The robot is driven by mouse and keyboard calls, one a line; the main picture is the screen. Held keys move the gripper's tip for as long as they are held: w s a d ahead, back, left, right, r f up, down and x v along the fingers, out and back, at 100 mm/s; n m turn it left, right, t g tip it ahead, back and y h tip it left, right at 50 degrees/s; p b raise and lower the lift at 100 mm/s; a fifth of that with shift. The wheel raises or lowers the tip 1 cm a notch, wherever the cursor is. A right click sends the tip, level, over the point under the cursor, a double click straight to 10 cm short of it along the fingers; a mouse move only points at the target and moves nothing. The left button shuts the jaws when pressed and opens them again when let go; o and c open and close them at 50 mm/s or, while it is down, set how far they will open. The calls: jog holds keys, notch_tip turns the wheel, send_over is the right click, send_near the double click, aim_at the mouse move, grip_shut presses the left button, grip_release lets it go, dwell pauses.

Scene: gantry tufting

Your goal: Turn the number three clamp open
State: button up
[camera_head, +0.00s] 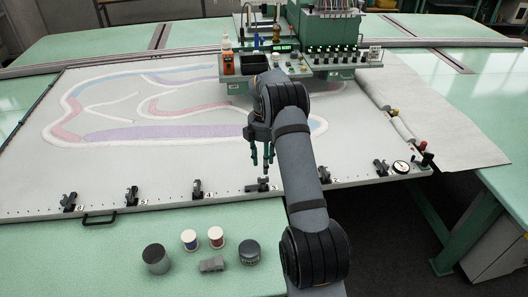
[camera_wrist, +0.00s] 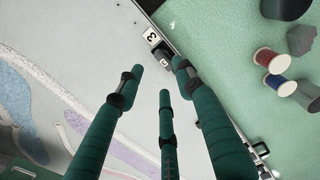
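The number three clamp (camera_head: 263,185) is a small dark clamp on the front rail of the white frame, beside a white label marked 3. In the wrist view the clamp (camera_wrist: 160,57) shows beyond my fingertips, between the two outer ones, beside its label (camera_wrist: 151,37). My gripper (camera_head: 262,164) hangs just above the clamp with its green fingers pointing down. In the wrist view my gripper (camera_wrist: 159,76) has its three fingers spread, with nothing between them. I see no contact with the clamp. Whether the clamp is open or closed cannot be told.
The clamps numbered 4 (camera_head: 197,189), 5 (camera_head: 131,196) and 6 (camera_head: 69,202) stand left along the rail; another (camera_head: 381,168) stands right, near a round gauge (camera_head: 401,167). Thread spools (camera_head: 216,237) and dark pots (camera_head: 156,259) stand on the green table in front. A tufting machine (camera_head: 325,40) stands behind.

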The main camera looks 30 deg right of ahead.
notch_tip(320, 180, up, 6)
jog(key=shift+f, duration=0.25)
jog(key=shift+f, duration=0.1)
notch_tip(320, 180, down, 12)
dwell(0.7)
dwell(0.4)
